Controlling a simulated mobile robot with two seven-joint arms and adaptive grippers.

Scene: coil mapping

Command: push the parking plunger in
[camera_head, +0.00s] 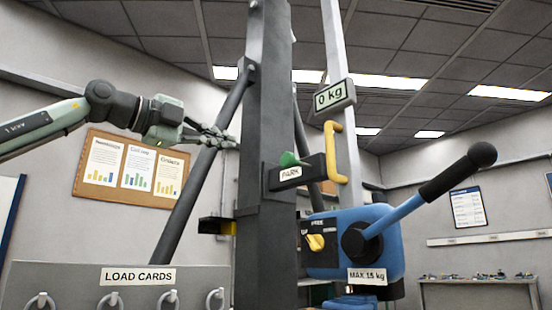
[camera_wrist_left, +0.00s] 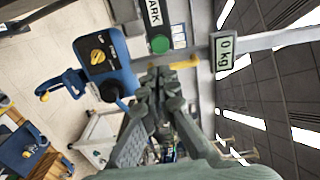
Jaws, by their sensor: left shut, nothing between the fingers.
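The parking plunger is a green knob (camera_head: 289,159) on the dark block labelled PARK (camera_head: 290,174), which sits on the dark upright column (camera_head: 264,110). In the left wrist view the green knob (camera_wrist_left: 160,44) faces me as a round disc, beyond my fingertips. My left gripper (camera_head: 235,143) is shut and empty, left of the column and a little above the plunger's height, apart from the plunger. It also shows in the left wrist view (camera_wrist_left: 160,78). My right gripper is not in view.
A yellow handle (camera_head: 334,152) and a "0 kg" display (camera_head: 334,96) are right of the plunger. Below are a blue winch box (camera_head: 385,240) and its black-gripped lever (camera_head: 455,173). A slanted strut (camera_head: 190,195) is near my left gripper. A LOAD CARDS panel (camera_head: 70,279) stands lower left.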

